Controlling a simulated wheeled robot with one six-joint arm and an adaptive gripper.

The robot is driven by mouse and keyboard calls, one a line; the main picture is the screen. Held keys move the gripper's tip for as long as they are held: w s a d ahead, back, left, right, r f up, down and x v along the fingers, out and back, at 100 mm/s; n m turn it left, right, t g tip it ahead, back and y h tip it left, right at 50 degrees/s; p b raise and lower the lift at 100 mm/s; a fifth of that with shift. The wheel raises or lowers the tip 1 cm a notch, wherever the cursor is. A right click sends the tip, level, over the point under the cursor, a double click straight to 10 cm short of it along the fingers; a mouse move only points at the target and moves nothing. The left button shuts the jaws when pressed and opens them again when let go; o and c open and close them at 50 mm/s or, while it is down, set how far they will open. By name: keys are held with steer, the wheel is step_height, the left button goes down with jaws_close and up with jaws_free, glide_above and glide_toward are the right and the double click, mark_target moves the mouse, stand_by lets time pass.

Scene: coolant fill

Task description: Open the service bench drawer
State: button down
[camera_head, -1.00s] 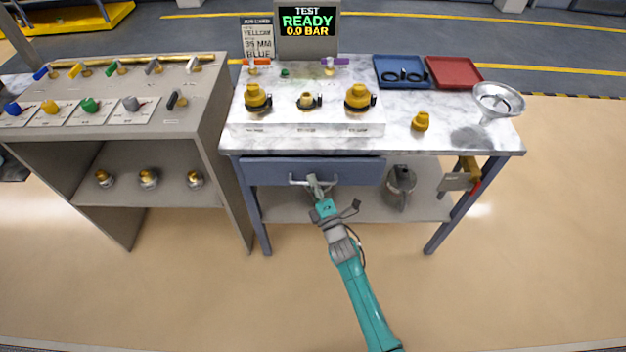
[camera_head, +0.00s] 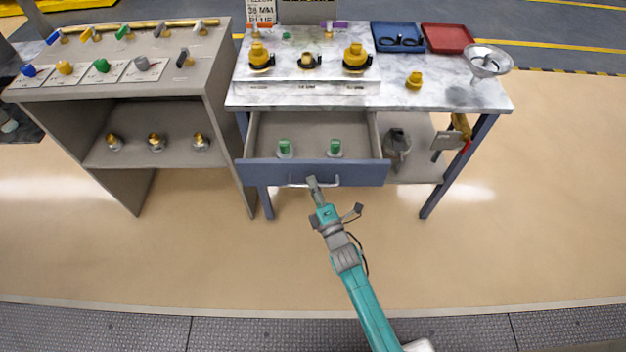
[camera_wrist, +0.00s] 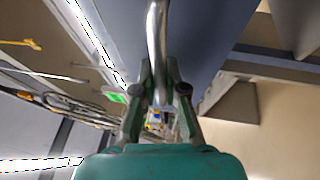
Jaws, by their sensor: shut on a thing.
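The service bench drawer (camera_head: 262,172) has a blue front and is pulled out from under the marble-topped bench (camera_head: 440,98). Two small green-topped items, a left one (camera_head: 285,148) and a right one (camera_head: 335,148), stand inside it. My gripper (camera_head: 313,184) is at the middle of the drawer front, shut on the silver bar handle (camera_head: 335,181). In the wrist view the handle (camera_wrist: 156,45) runs between the two fingers of my gripper (camera_wrist: 159,90). The fingertips hide part of the handle in the head view.
On the bench top are yellow-capped fittings (camera_head: 355,57), a blue tray (camera_head: 398,28), a red tray (camera_head: 447,34) and a funnel (camera_head: 488,62). A grey jug (camera_head: 397,147) is on the lower shelf. A grey valve bench (camera_head: 190,90) stands left. The floor in front is clear.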

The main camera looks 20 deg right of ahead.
steer(key=shift+s, duration=0.1)
steer(key=c, duration=1.2)
jaws_free()
steer(key=v, duration=1.2)
steer(key=s+d+r+m+g+h, duration=0.1)
steer(key=s+r+m+g, duration=0.15)
steer(key=s+m, duration=1.15)
steer(key=s+r+m+g, duration=0.1)
steer(key=s+r+m, duration=0.2)
steer(key=s+r, duration=0.3)
steer(key=s+r+m+g, duration=0.1)
steer(key=s+r, duration=0.5)
steer(key=s, duration=0.7)
steer(key=shift+s+d+m+g+h, duration=0.15)
steer(key=shift+d+m+g+h, duration=0.25)
steer(key=shift+m, duration=0.5)
